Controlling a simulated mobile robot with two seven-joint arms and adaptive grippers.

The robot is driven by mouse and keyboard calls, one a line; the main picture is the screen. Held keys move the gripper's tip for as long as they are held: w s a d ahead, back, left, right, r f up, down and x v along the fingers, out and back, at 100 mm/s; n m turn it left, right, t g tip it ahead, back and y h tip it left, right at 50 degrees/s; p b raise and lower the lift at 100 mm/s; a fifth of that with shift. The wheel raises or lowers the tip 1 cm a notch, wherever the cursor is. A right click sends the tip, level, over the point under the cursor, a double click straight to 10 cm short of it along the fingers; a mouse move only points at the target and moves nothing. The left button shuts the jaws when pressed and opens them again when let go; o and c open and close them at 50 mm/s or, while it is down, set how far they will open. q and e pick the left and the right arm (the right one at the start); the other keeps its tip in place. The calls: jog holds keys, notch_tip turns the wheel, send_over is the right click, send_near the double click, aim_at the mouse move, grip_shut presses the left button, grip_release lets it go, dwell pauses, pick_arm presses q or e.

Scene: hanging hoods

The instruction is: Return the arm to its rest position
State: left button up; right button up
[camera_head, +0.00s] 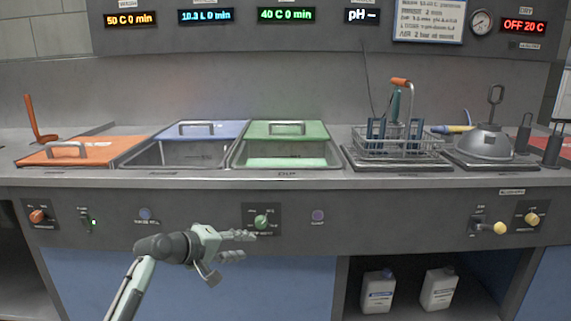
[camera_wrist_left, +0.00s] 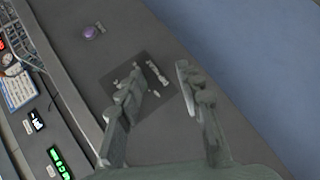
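My left gripper (camera_head: 246,246) is in front of the grey front panel (camera_head: 380,220) of the counter, just below and left of the green knob (camera_head: 261,222). Its arm comes in from the bottom left. The left wrist view shows the two fingers of the left gripper (camera_wrist_left: 160,72) spread apart with nothing between them. The dark square knob plate (camera_wrist_left: 163,85) lies beyond the fingertips there, and its knob is not clearly visible. I cannot tell whether a finger touches the panel. My right gripper is in neither view.
An orange lid (camera_head: 85,152), an open basin with a blue lid (camera_head: 205,130) and one with a green lid (camera_head: 290,130) line the counter. A wire basket (camera_head: 400,145) and a metal dome (camera_head: 485,145) stand right. Two white bottles (camera_head: 378,292) sit in the lower recess.

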pick_arm(q)
jog(key=s+a+f+m+g+y, duration=0.2)
jog(key=s+a+f, duration=0.1)
jog(key=s+f, duration=0.65)
jog(key=s+a+f+m+g+y, duration=0.1)
jog(key=s+a+f+m+y, duration=0.2)
jog(key=s+f, duration=0.6)
jog(key=s+a+f+m+g+y, duration=0.1)
jog(key=s+a+f, duration=0.2)
jog(key=s, duration=0.4)
jog(key=s+a+f+m+g+y, duration=0.1)
jog(key=s+a+f, duration=0.2)
jog(key=s, duration=0.4)
jog(key=s+a+f+m+g+y, duration=0.1)
jog(key=s+a+f+m+y, duration=0.1)
jog(key=s, duration=0.5)
jog(key=shift+s+a+f+g+p, duration=0.3)
jog(key=shift+a+f+p, duration=0.15)
jog(key=shift+a+f, duration=0.4)
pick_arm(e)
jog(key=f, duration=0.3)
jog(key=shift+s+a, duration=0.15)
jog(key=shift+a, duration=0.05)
pick_arm(q)
jog(key=shift+a+r, duration=0.1)
jog(key=shift+r, duration=0.05)
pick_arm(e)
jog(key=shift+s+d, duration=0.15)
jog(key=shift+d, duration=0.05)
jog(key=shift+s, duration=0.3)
